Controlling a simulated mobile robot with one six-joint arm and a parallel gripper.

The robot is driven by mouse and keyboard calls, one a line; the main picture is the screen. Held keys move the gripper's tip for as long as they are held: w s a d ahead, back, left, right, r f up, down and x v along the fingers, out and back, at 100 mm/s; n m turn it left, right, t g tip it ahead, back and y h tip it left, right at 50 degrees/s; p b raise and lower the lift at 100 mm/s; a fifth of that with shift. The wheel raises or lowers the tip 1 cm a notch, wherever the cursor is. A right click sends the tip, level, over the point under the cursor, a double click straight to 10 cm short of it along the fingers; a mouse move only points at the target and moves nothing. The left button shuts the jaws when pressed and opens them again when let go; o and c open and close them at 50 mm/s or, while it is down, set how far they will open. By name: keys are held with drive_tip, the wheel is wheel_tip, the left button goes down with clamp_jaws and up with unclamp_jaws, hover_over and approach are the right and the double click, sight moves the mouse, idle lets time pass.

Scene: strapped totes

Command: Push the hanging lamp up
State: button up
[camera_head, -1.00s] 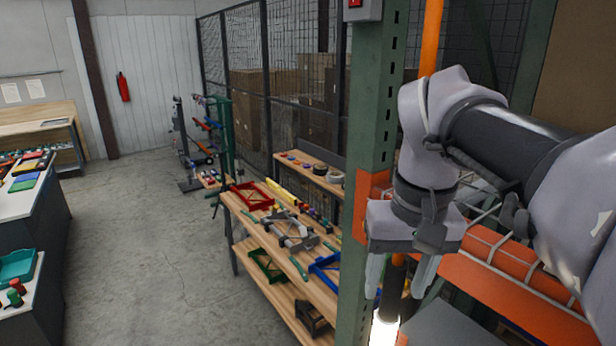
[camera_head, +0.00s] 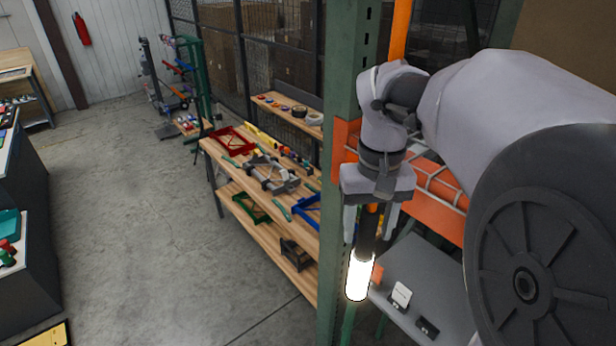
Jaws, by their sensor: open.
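The hanging lamp shows as a glowing white tube (camera_head: 358,276) below a dark upper part, upright beside the green post. My gripper (camera_head: 370,222) points down directly above the glowing tube. Its two pale fingers are apart, and in the picture one lies on each side of the lamp's dark upper part. I cannot tell whether they touch it or are at the same depth. The top of the lamp is hidden behind my gripper.
A green rack post (camera_head: 341,200) stands just left of my gripper, with an orange beam (camera_head: 437,205) to the right. A grey shelf (camera_head: 430,270) holding small items lies below right. A wooden workbench (camera_head: 227,160) with trays stands left; open floor lies beyond.

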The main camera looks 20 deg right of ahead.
drive_tip(key=shift+f, duration=0.95)
clamp_jaws()
idle(0.7)
